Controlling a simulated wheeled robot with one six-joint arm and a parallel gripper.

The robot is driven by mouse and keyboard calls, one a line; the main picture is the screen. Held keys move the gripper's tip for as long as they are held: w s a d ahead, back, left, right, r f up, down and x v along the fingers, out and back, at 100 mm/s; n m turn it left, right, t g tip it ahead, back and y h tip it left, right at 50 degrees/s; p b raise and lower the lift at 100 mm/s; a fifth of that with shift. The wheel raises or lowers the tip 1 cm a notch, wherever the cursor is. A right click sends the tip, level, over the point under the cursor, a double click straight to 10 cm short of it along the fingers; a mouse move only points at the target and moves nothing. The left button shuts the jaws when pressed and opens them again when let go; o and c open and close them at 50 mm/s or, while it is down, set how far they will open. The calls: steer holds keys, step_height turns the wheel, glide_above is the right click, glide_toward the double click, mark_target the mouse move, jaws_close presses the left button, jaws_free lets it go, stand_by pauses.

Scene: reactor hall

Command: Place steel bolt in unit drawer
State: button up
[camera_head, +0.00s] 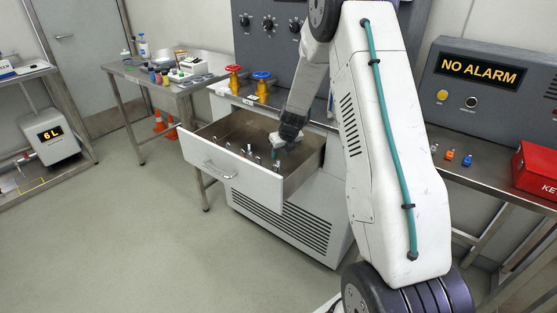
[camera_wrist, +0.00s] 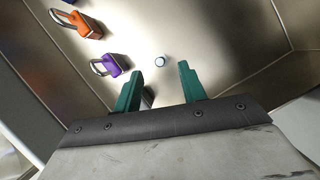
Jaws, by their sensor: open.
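The unit drawer (camera_head: 232,170) is pulled open below the counter in the head view. My gripper (camera_head: 278,153) reaches down into it near its right side. In the wrist view my gripper (camera_wrist: 161,80) has its two green fingers spread, with nothing between them. A small round metallic piece, which looks like the steel bolt (camera_wrist: 160,61) seen end-on, is on the drawer floor (camera_wrist: 215,35) just beyond the fingertips. It is apart from both fingers. I cannot pick the bolt out surely in the head view.
An orange padlock (camera_wrist: 86,27) and a purple padlock (camera_wrist: 114,65) lie in the drawer left of the fingers. Red and blue valve wheels (camera_head: 262,76) stand on the counter behind. A side table (camera_head: 165,85) is at the left. Open floor (camera_head: 130,240) lies in front.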

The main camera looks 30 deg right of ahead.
steer(key=s+a+r+n+g+y, duration=0.1)
steer(key=s+a+r+n, duration=0.65)
steer(key=r, duration=0.35)
steer(key=s+a+r+n, duration=0.7)
steer(key=s+r+n, duration=0.2)
steer(key=r, duration=0.2)
steer(key=s+a+r+n, duration=0.1)
steer(key=s+a+n, duration=0.1)
steer(key=s+n, duration=0.4)
steer(key=s+a+r+n+g, duration=0.1)
steer(key=s+a+r+n, duration=0.1)
steer(key=s+n, duration=0.5)
steer(key=s+a+r+n+g, duration=0.1)
steer(key=s+a+r+n, duration=0.1)
steer(key=s+n, duration=0.5)
steer(key=s+a, duration=0.1)
steer(key=s, duration=0.5)
steer(key=shift+s+a+h, duration=0.15)
steer(key=shift+s+h, duration=0.15)
